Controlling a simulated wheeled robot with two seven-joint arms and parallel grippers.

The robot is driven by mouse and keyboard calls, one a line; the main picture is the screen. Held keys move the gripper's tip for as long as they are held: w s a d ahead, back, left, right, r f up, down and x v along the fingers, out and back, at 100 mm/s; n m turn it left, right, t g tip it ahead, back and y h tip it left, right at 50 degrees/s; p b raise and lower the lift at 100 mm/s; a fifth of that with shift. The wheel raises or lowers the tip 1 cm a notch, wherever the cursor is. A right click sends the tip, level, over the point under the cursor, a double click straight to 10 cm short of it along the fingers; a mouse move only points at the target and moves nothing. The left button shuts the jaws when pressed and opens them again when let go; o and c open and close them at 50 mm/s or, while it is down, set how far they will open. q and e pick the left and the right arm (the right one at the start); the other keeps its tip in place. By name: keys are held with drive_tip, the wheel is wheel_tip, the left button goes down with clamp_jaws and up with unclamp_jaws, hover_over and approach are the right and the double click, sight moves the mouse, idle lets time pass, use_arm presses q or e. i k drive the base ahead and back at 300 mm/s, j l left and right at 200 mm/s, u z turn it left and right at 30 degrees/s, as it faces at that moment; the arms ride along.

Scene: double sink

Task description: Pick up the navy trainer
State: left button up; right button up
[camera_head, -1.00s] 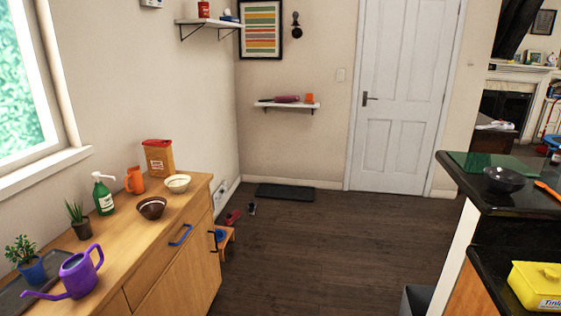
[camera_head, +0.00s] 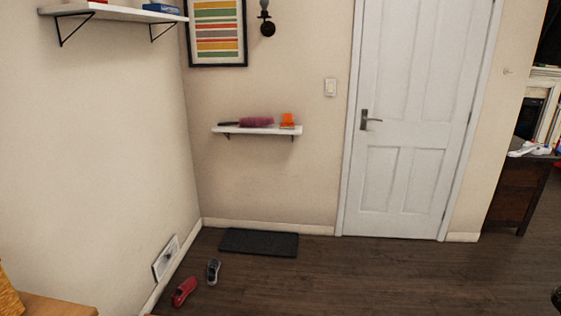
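A small dark blue-grey shoe, which looks like the navy trainer (camera_head: 213,271), stands on the wooden floor near the left wall. A red shoe (camera_head: 185,291) lies just in front of it and to its left, apart from it. Neither of my grippers is in the head view.
A dark doormat (camera_head: 259,242) lies behind the shoes against the back wall. A white vent (camera_head: 166,258) is low on the left wall. The wooden sideboard (camera_head: 50,306) shows at the bottom left. Open floor (camera_head: 370,275) stretches to the right, before the white door (camera_head: 413,120).

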sight(213, 268)
drive_tip(key=i+u, duration=0.15)
drive_tip(key=i, duration=0.6)
drive_tip(key=i+u, duration=0.15)
drive_tip(key=i, duration=0.55)
drive_tip(key=i+l+u, duration=0.15)
drive_tip(key=i, duration=0.6)
drive_tip(key=i+j+u, duration=0.15)
drive_tip(key=i+u, duration=0.7)
drive_tip(key=i+l+u, duration=0.1)
drive_tip(key=i+u, duration=0.35)
drive_tip(key=i+l+u, duration=0.2)
drive_tip(key=i+u, duration=0.25)
drive_tip(key=k, duration=0.1)
